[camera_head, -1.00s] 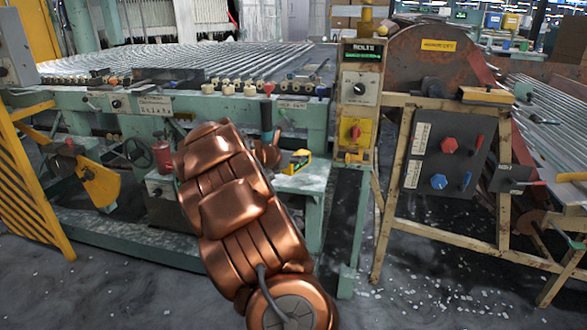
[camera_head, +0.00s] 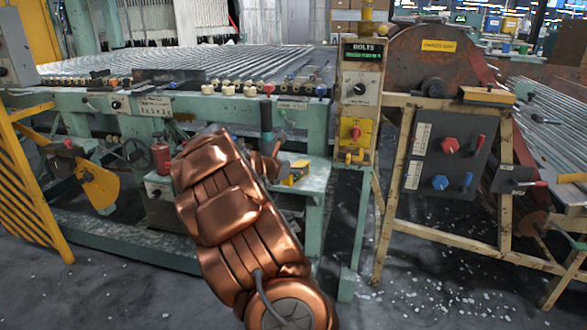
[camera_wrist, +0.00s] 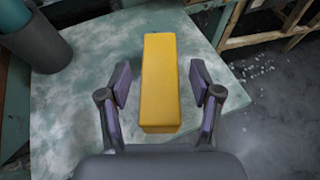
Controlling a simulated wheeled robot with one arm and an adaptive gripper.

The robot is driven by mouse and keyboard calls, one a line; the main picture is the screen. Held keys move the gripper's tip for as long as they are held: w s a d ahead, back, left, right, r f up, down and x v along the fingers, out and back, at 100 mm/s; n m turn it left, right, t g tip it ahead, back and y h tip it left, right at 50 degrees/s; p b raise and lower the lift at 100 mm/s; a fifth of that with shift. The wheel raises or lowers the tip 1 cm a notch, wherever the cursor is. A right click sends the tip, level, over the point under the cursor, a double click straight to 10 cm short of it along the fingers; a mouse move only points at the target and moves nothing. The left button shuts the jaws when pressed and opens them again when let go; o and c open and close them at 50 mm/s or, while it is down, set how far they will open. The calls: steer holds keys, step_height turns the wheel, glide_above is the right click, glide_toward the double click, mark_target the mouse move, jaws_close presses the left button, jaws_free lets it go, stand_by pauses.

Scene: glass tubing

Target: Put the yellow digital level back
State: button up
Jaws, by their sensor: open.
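The yellow digital level (camera_wrist: 160,85) is a yellow block between the two open fingers of my gripper (camera_wrist: 162,92) in the wrist view, with a visible gap on each side. It appears to stand on a pale green, worn shelf (camera_wrist: 75,115). In the head view the level (camera_head: 296,172) shows as a small yellow and dark shape on the green shelf (camera_head: 310,185), just right of my arm. My gripper (camera_head: 275,165) is partly hidden by my copper-coloured arm there.
A dark cylindrical holder (camera_wrist: 38,42) stands at the shelf's upper left in the wrist view. A green machine bench with glass tubes (camera_head: 200,65) lies behind. A control post (camera_head: 358,110) and a beige frame (camera_head: 440,235) stand to the right.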

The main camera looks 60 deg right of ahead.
steer(key=shift+a+r, duration=0.15)
steer(key=shift+r, duration=0.05)
steer(key=p+v, duration=0.2)
steer(key=v, duration=0.9)
steer(key=shift+a, duration=0.35)
steer(key=shift+r, duration=0.15)
steer(key=s+a+f+m+g+y, duration=0.1)
steer(key=s+a+m+y, duration=0.3)
steer(key=s+a, duration=0.5)
steer(key=s+a+f+m+g+y, duration=0.1)
steer(key=s+a+f+m+y, duration=0.3)
steer(key=a, duration=1.7)
steer(key=s+a+f+m+g+y, duration=0.1)
steer(key=s+a+f+m+y, duration=0.2)
steer(key=s+a+m, duration=0.6)
steer(key=s+a+y, duration=0.2)
steer(key=s+a, duration=0.2)
steer(key=a, duration=0.2)
steer(key=shift+s+f+m+y, duration=0.25)
steer(key=shift+s+m+y, duration=0.05)
steer(key=shift+m, duration=0.1)
steer(key=shift+a, duration=0.1)
